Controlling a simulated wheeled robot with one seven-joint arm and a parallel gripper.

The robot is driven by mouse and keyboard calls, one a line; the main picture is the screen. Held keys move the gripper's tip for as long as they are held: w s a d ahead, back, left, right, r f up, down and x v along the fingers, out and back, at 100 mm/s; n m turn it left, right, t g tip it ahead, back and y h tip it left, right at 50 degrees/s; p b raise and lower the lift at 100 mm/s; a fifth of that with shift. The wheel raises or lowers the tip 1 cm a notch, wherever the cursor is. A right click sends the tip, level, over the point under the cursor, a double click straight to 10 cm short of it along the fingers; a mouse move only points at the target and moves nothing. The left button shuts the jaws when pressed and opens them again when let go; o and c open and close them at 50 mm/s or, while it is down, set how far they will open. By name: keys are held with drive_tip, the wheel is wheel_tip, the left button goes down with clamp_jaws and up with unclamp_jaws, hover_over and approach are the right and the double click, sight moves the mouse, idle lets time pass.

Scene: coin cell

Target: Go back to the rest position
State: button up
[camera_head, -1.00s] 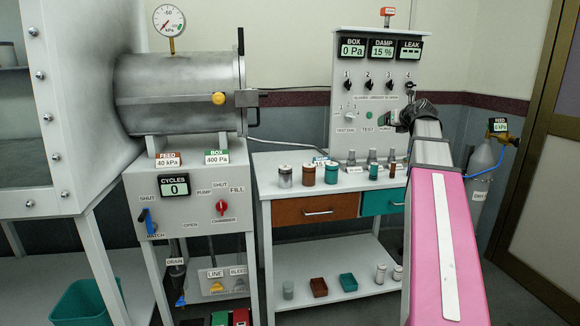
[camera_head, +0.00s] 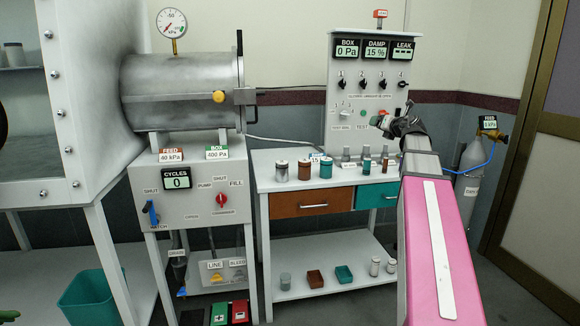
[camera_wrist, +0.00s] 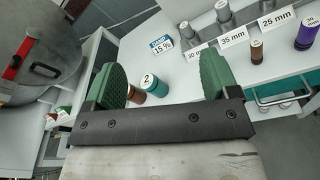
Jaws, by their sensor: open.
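My gripper (camera_wrist: 165,90) is open in the wrist view, with its two green pads wide apart and nothing held between them. Beyond the pads, a brown jar (camera_wrist: 134,93) and a teal jar numbered 2 (camera_wrist: 154,84) stand on the white bench top. In the head view my arm reaches up from the lower right, and the gripper end (camera_head: 386,122) is in front of the grey control panel (camera_head: 345,75), above the bench's right part. The fingertips are too small there to make out well.
The white bench (camera_head: 290,160) holds several jars and metal posts. A steel chamber (camera_head: 180,92) stands at left beside a glove box (camera_head: 75,150). A gas cylinder (camera_head: 472,170) stands at right by the door.

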drive_tip(key=s+a+f+m+g+h, duration=0.1)
drive_tip(key=s+f+m+h, duration=0.25)
drive_tip(key=f+m, duration=0.6)
drive_tip(key=s+f+m+g+h, duration=0.2)
drive_tip(key=f+m+h, duration=0.2)
drive_tip(key=f+m, duration=0.55)
drive_tip(key=s+a+f+m+g+h, duration=0.1)
drive_tip(key=s+f+m+h, duration=0.15)
drive_tip(key=f+m, duration=0.65)
drive_tip(key=s+a+f+m+g+y, duration=0.3)
drive_tip(key=s+a+f+g, duration=0.2)
drive_tip(key=s+f, duration=0.5)
drive_tip(key=s+a+f+m+g+y, duration=0.2)
drive_tip(key=s+a+f+g, duration=0.4)
drive_tip(key=s+a+f, duration=0.3)
wheel_tip(320, 180, down, 4)
drive_tip(key=shift+s+a+r+m+y, duration=0.1)
drive_tip(key=shift+s+a+m+y, duration=0.35)
drive_tip(key=shift+s, duration=0.3)
